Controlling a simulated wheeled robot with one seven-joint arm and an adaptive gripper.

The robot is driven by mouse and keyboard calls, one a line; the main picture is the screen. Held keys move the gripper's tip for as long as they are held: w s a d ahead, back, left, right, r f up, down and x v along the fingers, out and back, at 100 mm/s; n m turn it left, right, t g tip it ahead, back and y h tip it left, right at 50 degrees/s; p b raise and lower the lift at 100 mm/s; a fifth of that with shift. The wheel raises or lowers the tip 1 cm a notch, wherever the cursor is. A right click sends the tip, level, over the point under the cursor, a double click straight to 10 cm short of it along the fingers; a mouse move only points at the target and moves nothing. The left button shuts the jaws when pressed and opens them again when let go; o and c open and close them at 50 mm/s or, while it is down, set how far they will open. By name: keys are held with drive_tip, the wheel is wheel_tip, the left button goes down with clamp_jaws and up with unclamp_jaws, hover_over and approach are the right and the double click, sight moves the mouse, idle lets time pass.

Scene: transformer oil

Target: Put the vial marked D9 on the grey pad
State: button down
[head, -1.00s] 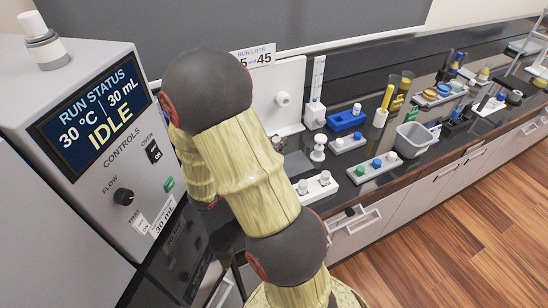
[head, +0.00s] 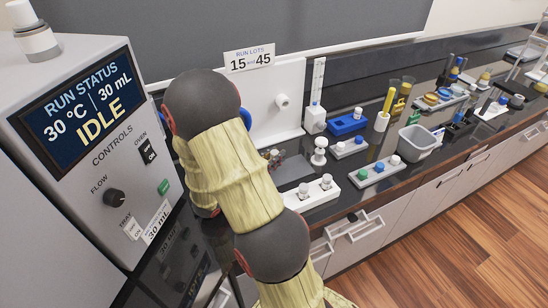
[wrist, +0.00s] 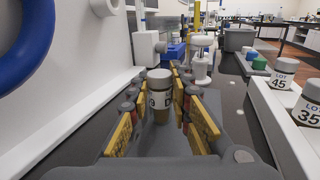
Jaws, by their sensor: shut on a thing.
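My gripper (wrist: 160,112) is shut on a vial (wrist: 160,92) with a grey-white cap, amber contents and a white label. The vial is upright between the yellow-padded fingers. Its label is partly turned away; a 9 and a D show at its two edges. In the head view my arm hides most of the gripper. A dark grey pad (head: 292,170) lies on the counter just right of my arm, behind the white rack. I cannot tell from these views whether the vial is over the pad.
A white rack (head: 318,196) holds two vials, marked LOT 45 (wrist: 283,75) and LOT 35 (wrist: 309,101). A white knobbed stand (head: 319,152), a grey rack with coloured caps (head: 373,175) and a grey bin (head: 416,143) stand farther right. The control box (head: 95,130) is at left.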

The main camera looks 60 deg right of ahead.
drive_tip(key=shift+f, duration=0.1)
drive_tip(key=c, duration=1.7)
unclamp_jaws()
drive_tip(key=shift+o, duration=0.3)
drive_tip(key=shift+w+a, duration=0.1)
drive_tip(key=shift+a, duration=0.15)
drive_tip(key=a, duration=0.2)
drive_tip(key=a+p, duration=0.1)
drive_tip(key=a, duration=0.1)
drive_tip(key=w+a+p, duration=0.1)
drive_tip(key=a, duration=0.2)
